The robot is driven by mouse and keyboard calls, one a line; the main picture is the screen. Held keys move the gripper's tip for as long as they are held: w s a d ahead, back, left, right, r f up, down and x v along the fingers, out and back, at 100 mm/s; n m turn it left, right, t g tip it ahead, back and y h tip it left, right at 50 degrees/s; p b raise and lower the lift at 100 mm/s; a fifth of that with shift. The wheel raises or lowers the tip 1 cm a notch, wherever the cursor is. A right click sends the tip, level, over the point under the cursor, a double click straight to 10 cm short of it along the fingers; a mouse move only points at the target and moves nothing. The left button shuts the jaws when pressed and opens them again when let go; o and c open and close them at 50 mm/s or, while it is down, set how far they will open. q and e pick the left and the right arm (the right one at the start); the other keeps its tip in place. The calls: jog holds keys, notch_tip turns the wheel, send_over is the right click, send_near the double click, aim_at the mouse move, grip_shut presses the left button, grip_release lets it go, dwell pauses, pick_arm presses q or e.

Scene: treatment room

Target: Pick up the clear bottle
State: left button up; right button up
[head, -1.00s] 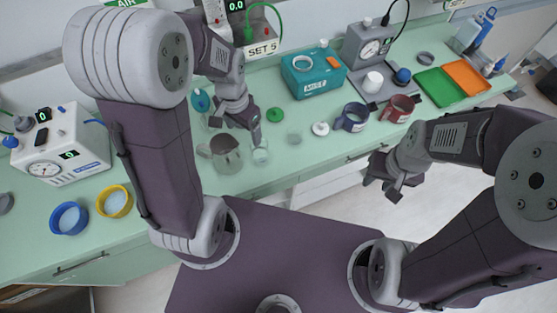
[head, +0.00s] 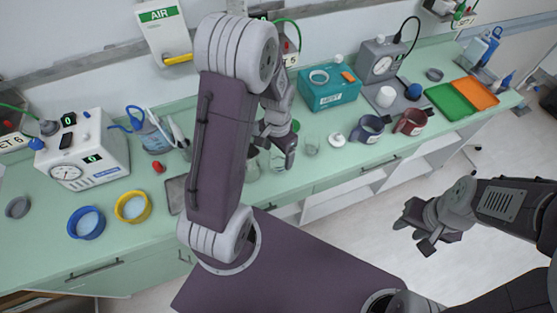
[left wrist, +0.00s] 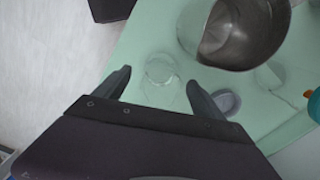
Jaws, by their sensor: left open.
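A clear, see-through container (left wrist: 160,82), seemingly the clear bottle, shows in the left wrist view between the two fingers of my left gripper (left wrist: 158,80). The fingers are spread apart, one on each side, and I see no contact. In the head view my left gripper (head: 274,150) is low over the counter, with the clear container (head: 277,162) beside its fingertips and partly hidden. Another clear container (head: 312,147) stands to its right. My right gripper (head: 424,228) is empty, with its fingers apart, over the floor in front of the counter.
A metal jug (left wrist: 243,32) stands close to the clear container in the left wrist view. A white lid (head: 336,139), a blue mug (head: 370,129) and a red mug (head: 411,122) are to the right. The teal box (head: 330,90) stands behind. Blue and yellow bowls (head: 132,207) are left.

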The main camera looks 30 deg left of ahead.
pick_arm(q)
notch_tip(320, 180, down, 4)
jog(key=shift+w+a+f, duration=0.1)
jog(key=shift+a+f, duration=0.05)
jog(key=shift+f, duration=0.1)
jog(key=c, duration=1.6)
jog(key=shift+r, duration=0.15)
jog(key=shift+r, duration=0.85)
jog(key=shift+w+d+r, duration=0.1)
jog(key=shift+d+r, duration=0.1)
jog(key=shift+r, duration=0.45)
jog(key=shift+w+d+r, duration=0.1)
jog(key=shift+d+r, duration=0.05)
jog(key=shift+r, duration=0.45)
jog(key=w+d+r, duration=0.6)
jog(key=d, duration=0.3)
jog(key=shift+r+b, duration=0.3)
jog(key=shift+b, duration=0.15)
